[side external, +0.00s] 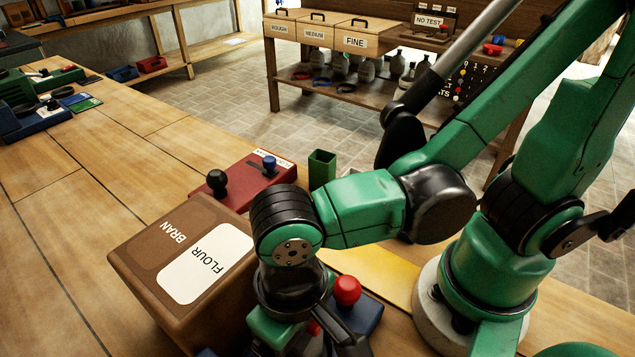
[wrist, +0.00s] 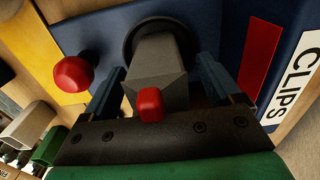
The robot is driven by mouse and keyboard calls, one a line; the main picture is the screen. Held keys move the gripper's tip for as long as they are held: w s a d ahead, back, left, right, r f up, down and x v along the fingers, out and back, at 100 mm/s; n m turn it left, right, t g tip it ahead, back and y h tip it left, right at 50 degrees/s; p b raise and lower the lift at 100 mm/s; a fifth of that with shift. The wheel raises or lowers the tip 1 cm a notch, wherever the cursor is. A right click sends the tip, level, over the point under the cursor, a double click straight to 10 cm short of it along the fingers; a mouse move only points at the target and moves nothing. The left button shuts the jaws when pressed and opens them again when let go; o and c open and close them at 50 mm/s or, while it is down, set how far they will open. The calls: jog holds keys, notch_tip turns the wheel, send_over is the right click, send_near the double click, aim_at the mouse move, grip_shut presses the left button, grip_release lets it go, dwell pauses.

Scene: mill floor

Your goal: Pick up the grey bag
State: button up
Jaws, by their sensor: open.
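The grey bag (wrist: 160,72) shows in the wrist view as a grey, tapering block with a small red piece (wrist: 150,103) at its near end. Its far end meets a round black ring on a blue station (wrist: 205,25). My gripper (wrist: 162,68) is open, with one finger on each side of the bag. Whether the fingers touch it is hard to tell. In the side view my gripper (side external: 305,340) is low at the bottom edge, and my arm hides most of the bag.
A red knob (wrist: 73,74) stands beside the bag; it also shows in the side view (side external: 347,290). A brown box marked BRAN and FLOUR (side external: 150,262) stands close left of my gripper. A green cup (side external: 322,168) and a red station (side external: 240,180) are behind. The left bench is mostly clear.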

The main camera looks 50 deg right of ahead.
jog(key=shift+f, duration=0.1)
grip_shut()
dwell(0.5)
